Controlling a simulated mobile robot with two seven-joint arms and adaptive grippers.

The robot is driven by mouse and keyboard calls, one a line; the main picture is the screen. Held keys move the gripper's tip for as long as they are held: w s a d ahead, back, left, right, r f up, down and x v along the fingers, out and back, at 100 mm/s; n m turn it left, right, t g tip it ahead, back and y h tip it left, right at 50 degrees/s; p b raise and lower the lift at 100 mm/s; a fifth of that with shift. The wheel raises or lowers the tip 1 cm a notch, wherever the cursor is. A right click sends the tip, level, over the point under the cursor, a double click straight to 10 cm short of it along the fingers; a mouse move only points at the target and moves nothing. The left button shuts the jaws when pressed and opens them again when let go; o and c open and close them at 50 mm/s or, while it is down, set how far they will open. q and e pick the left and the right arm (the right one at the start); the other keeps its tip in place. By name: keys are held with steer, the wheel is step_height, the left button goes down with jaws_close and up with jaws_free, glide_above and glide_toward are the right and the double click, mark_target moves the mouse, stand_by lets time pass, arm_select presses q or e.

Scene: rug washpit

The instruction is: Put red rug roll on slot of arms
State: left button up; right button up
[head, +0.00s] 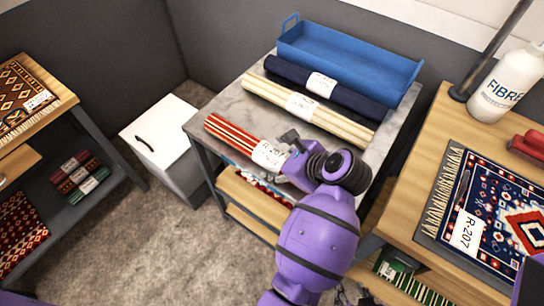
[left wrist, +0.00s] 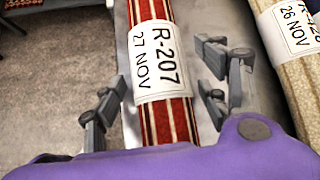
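The red rug roll (head: 228,133) with pale stripes lies on the grey table at its front edge, its white R-207, 27 NOV label facing up. In the left wrist view the red rug roll (left wrist: 152,25) runs between the fingers of my left gripper (left wrist: 160,92). The fingers are apart, one set on each side, with a gap visible on the right. In the head view my left gripper (head: 279,150) is over the roll's right part and hides its end. A small dark part at the bottom edge may be my right gripper (head: 356,296); its fingers are unclear. I cannot identify a slot of arms.
A cream roll (head: 345,124) and a navy roll (head: 355,99) lie behind the red one. A blue tray (head: 345,62) stands at the back. A patterned rug (head: 500,205) and a white bottle (head: 505,85) are on the right table. A white box (head: 155,130) stands left.

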arm_select(q)
jaws_close()
steer(key=shift+r, duration=0.1)
arm_select(e)
steer(key=shift+w, duration=0.15)
